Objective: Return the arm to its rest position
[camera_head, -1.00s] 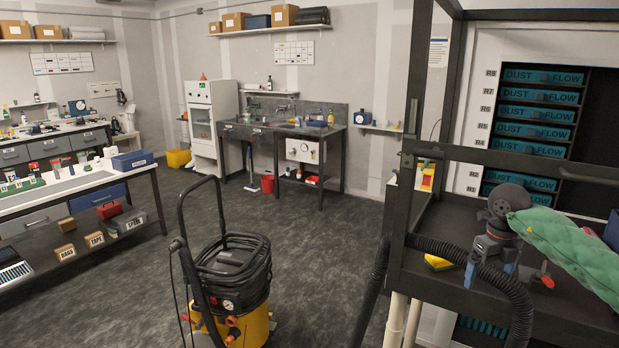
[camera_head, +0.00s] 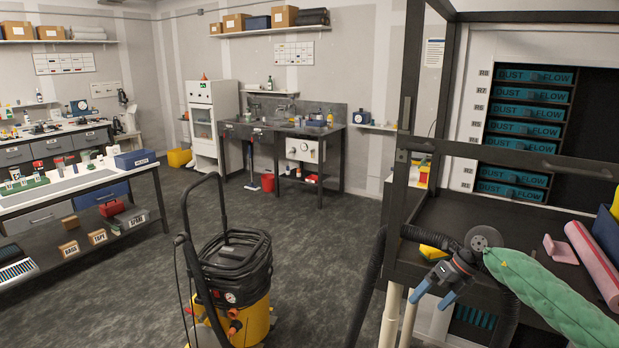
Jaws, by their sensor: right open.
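My right arm, in a green padded sleeve (camera_head: 550,295), comes in from the lower right. Its gripper (camera_head: 434,294) has blue fingertips, spread apart with nothing between them. It points down and left, in front of the dark bench's front edge. My left gripper is not in view.
The dark bench (camera_head: 450,212) holds a yellow sponge (camera_head: 432,252), a pink roll (camera_head: 592,262) and a pink piece (camera_head: 560,250). A black hose (camera_head: 370,285) runs by its front-left post. A yellow-and-black vacuum (camera_head: 235,285) stands left on the floor. Open floor (camera_head: 330,245) lies between them.

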